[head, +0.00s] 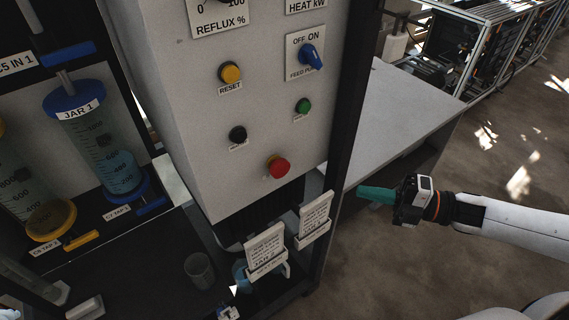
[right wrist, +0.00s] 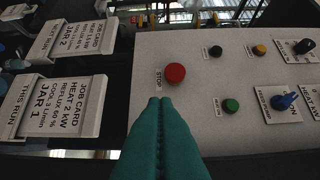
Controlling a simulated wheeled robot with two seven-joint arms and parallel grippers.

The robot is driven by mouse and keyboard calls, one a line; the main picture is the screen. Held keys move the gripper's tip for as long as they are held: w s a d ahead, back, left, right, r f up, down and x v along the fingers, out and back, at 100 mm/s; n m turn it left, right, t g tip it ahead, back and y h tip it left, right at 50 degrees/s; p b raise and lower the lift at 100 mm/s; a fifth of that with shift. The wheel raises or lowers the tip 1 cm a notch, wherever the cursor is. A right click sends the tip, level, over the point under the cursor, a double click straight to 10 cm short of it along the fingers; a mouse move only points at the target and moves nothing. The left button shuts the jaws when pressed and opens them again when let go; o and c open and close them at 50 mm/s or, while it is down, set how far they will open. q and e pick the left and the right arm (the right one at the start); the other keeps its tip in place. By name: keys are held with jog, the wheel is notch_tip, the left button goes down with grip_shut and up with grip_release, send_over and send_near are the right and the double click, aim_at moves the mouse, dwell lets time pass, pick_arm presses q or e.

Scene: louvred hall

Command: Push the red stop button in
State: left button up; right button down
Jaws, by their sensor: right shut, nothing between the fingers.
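The red stop button (head: 278,167) is a red mushroom head at the bottom of the pale control panel (head: 200,120). In the right wrist view the red button (right wrist: 175,73) sits above my fingertips, beside a STOP label. My right gripper (head: 360,193) has teal fingers, shut and empty, to the right of the panel in the head view. In the right wrist view its fingertips (right wrist: 160,100) point toward the panel just below the button in the picture, with no visible contact. My left gripper is not in view.
The panel also carries a yellow reset button (head: 230,73), a green button (head: 303,105), a black button (head: 238,134) and a blue feed pump knob (head: 311,56). Jar 1 (head: 105,145) stands at the left. Open floor lies at the right.

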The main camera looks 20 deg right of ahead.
jog(key=a+r, duration=0.1)
jog(key=s+a+r+n+g+y, duration=0.1)
jog(key=a+n+g, duration=0.1)
jog(key=shift+s+r, duration=0.3)
jog(key=shift+r, duration=0.1)
send_near(277, 173)
jog(key=s+a, duration=0.1)
jog(key=a, duration=0.3)
jog(key=shift+w+a+f+p, duration=0.1)
jog(key=shift+w+a+p, duration=0.15)
jog(key=shift+w, duration=0.6)
jog(key=shift+w+a+f+p, duration=0.1)
jog(key=shift+w+a, duration=0.25)
jog(key=shift+w, duration=0.55)
